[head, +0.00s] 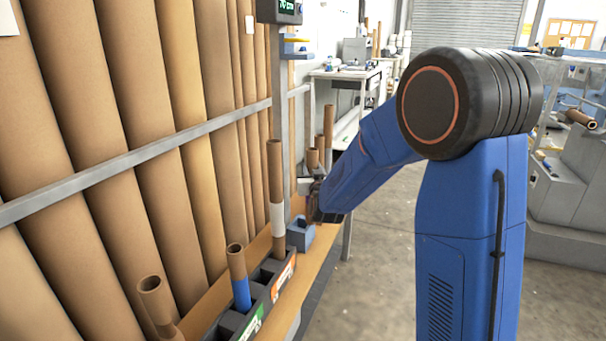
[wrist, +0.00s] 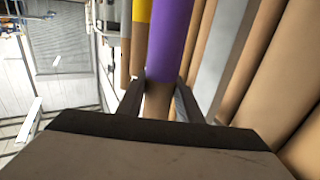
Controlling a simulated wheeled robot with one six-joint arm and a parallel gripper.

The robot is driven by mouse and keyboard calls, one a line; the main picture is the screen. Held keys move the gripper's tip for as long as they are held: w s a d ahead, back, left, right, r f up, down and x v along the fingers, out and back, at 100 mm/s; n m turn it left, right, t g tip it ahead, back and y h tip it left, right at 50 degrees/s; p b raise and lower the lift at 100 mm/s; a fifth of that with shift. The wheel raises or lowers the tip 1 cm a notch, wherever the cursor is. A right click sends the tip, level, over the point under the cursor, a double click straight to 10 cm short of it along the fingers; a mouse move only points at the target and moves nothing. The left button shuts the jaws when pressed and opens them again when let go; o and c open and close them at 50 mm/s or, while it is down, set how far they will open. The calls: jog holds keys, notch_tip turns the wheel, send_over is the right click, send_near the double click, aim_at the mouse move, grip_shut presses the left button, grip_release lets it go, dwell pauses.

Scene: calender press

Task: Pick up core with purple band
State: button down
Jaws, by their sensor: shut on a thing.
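The core with the purple band (wrist: 172,40) stands between the two fingers of my gripper (wrist: 160,92) in the wrist view. My gripper is shut on its bare brown part, just below the purple band. In the head view my gripper (head: 316,203) is small and partly hidden by my blue arm, at the far part of the wooden shelf. Brown core tops show just behind it there, but I cannot tell which one has the purple band.
A yellow-banded core (wrist: 141,28) stands close beside the held one. A white-banded core (head: 276,180) and a blue-banded core (head: 239,277) stand in a dark rack (head: 266,275). A blue block (head: 300,236) sits near my gripper. Tall brown tubes (head: 120,130) lean behind a metal rail (head: 120,157).

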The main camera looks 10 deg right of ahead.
jog(key=s+d, duration=0.9)
jog(key=d, duration=0.3)
jog(key=shift+s+d, duration=0.15)
jog(key=shift+d, duration=0.25)
dwell(0.5)
